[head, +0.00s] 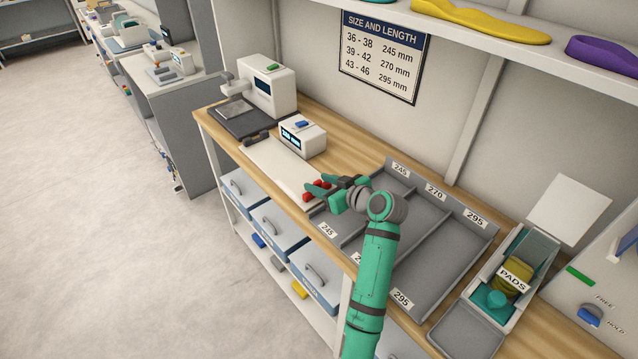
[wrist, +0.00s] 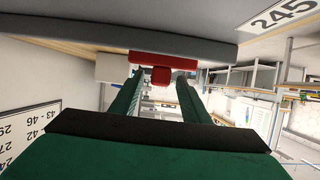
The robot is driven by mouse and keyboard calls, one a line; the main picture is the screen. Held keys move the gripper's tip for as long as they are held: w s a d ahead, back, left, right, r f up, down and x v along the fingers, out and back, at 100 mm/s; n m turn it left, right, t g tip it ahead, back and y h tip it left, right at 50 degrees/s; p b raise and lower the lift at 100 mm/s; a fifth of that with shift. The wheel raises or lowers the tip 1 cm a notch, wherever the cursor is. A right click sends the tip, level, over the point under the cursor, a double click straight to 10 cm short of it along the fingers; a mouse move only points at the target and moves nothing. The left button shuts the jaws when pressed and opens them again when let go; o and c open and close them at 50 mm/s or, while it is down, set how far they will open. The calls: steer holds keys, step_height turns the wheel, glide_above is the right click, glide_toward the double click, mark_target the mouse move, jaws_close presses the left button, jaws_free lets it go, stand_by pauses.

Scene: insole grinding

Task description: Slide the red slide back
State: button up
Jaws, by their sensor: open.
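The red slide (head: 311,195) is at the right end of the white measuring board (head: 272,160) in the head view. In the wrist view the red slide (wrist: 150,59) is a red bar with a small block (wrist: 161,75) sticking out from it. My green gripper (head: 327,189) is at the slide, reaching in from the right. In the wrist view its two fingers (wrist: 161,82) are open, one on each side of the small block, with gaps visible. The fingers partly cover the slide in the head view. I cannot tell whether either finger touches it.
A white display box (head: 302,137) stands behind the board. A grey divided tray (head: 447,195) labelled 245, 270 and 295 lies close to the right of the slide. A white machine (head: 268,84) is at the bench's far end. The floor at left is clear.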

steer(key=v, duration=1)
steer(key=shift+f, duration=0.15)
